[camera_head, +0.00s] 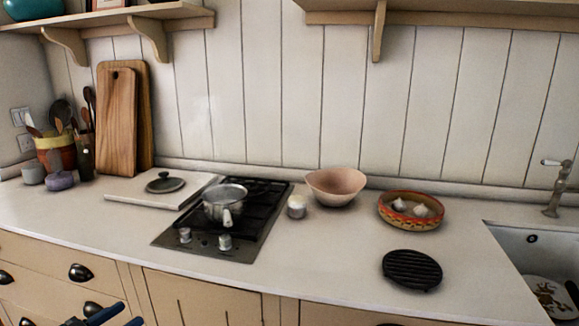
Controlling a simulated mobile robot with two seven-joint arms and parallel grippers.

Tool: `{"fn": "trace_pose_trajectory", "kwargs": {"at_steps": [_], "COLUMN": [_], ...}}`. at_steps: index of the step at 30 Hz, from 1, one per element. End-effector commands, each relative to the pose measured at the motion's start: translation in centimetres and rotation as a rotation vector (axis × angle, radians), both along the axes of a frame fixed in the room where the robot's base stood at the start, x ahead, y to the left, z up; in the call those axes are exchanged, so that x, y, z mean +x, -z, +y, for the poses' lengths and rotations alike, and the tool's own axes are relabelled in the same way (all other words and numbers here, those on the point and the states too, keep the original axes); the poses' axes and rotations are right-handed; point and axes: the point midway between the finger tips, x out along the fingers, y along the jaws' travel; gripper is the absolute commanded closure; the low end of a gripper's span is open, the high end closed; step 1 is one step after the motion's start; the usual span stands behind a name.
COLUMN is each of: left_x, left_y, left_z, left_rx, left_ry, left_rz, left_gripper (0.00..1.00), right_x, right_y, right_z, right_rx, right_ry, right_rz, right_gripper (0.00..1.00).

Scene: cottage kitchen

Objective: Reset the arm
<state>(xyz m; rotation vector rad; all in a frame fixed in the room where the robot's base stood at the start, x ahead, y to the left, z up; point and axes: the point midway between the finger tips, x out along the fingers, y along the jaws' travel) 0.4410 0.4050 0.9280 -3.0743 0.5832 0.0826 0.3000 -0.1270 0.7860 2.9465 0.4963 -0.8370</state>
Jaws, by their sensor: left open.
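My left gripper (118,317) shows at the bottom left edge of the head view, in front of the cabinet drawers and below the countertop. Its blue fingertips are apart, with nothing seen between them. Most of the gripper and its arm are cut off by the frame edge. My right gripper is not in view.
The white countertop (330,245) carries a hob (190,240) with a saucepan (224,204), a pink bowl (336,186), a patterned bowl (411,222) and a black trivet (412,270). A sink (510,240) is at right. Drawers with cup handles (80,273) are near my left gripper.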

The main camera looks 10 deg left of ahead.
Motion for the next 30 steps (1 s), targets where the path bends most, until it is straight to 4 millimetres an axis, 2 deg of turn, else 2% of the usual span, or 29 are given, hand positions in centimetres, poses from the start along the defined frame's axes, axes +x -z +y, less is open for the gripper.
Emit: {"fn": "trace_pose_trajectory", "kwargs": {"at_steps": [1, 6, 9, 13, 18, 30], "left_x": [-0.7, -2.8, -4.7, -7.7, -11.7, -17.7], "left_y": [2.0, 7.0, 9.5, 11.6, 12.4, 11.1], "left_z": [-1.5, -5.3, -8.1, -11.7, -15.0, -18.5], "left_rx": [0.001, 0.073, 0.123, 0.195, 0.272, 0.335], "left_ry": [-0.027, -0.109, -0.149, -0.189, -0.216, -0.215], "left_rz": [0.056, 0.244, 0.375, 0.554, 0.765, 1.047], "left_gripper": [0.5, 0.5, 0.5, 0.5, 0.5, 0.5], "right_x": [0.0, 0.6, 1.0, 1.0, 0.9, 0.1], "right_y": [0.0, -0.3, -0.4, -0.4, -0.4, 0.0], "right_z": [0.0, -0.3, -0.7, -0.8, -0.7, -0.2], "right_rx": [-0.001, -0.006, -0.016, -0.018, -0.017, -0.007], "right_ry": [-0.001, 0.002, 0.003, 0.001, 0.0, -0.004], "right_rz": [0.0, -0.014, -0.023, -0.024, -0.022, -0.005], "right_gripper": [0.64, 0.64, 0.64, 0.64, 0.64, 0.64]}}
